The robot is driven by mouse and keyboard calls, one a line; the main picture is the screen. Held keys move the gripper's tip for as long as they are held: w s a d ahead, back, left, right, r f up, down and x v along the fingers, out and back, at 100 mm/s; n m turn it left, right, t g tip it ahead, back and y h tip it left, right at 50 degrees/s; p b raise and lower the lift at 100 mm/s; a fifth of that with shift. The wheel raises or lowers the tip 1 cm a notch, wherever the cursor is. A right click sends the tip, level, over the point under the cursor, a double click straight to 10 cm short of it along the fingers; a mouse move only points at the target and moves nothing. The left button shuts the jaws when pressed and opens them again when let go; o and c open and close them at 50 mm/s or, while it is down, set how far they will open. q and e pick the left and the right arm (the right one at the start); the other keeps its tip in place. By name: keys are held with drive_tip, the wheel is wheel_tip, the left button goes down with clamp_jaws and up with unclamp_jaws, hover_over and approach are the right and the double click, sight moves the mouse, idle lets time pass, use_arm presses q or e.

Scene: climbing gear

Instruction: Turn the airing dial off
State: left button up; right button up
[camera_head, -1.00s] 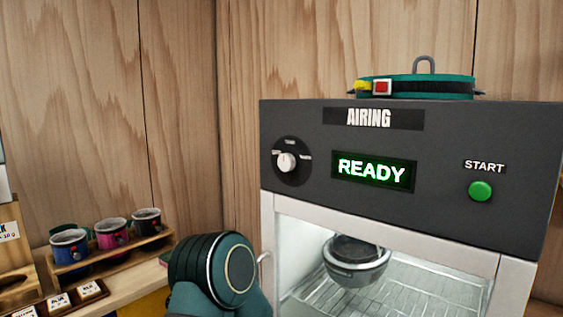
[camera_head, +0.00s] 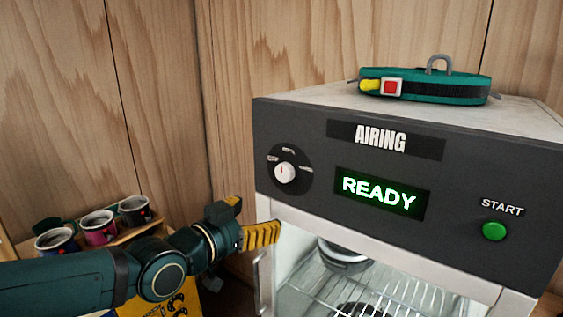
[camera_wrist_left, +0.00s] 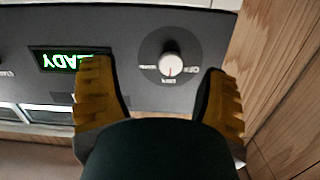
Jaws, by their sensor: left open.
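The airing dial (camera_head: 285,172) is a white knob on a dark round plate at the left of the grey front panel. OFF is printed at its left, with labels at top and right. The knob's mark points up to the top label, not to OFF. In the left wrist view the dial (camera_wrist_left: 170,65) appears upside down, between and beyond the fingers. My left gripper (camera_head: 250,225) is below and left of the dial, apart from it. Its yellow fingers (camera_wrist_left: 165,100) are spread wide with nothing between them. My right gripper is not in view.
The airing cabinet (camera_head: 475,262) has a lit READY display (camera_head: 380,194) and a green START button (camera_head: 495,231). A teal harness belt (camera_head: 430,86) lies on top. Inside are a wire rack and a dark pot (camera_head: 343,257). Several mugs (camera_head: 98,226) stand at left. A wooden wall is close behind.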

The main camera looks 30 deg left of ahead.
sight(282, 174)
use_arm(q)
wheel_tip(282, 174, up, 4)
drive_tip(key=s+a+t, duration=0.1)
drive_tip(key=s+a, duration=0.1)
drive_tip(key=shift+y, duration=0.3)
drive_tip(key=w+p, duration=0.1)
drive_tip(key=w, duration=0.3)
drive_tip(key=w+p, duration=0.1)
drive_tip(key=w, duration=0.4)
drive_tip(key=w+d+p, duration=0.1)
drive_tip(key=w+p, duration=0.1)
drive_tip(key=w, duration=0.2)
drive_tip(key=shift+w, duration=0.2)
drive_tip(key=c, duration=1.2)
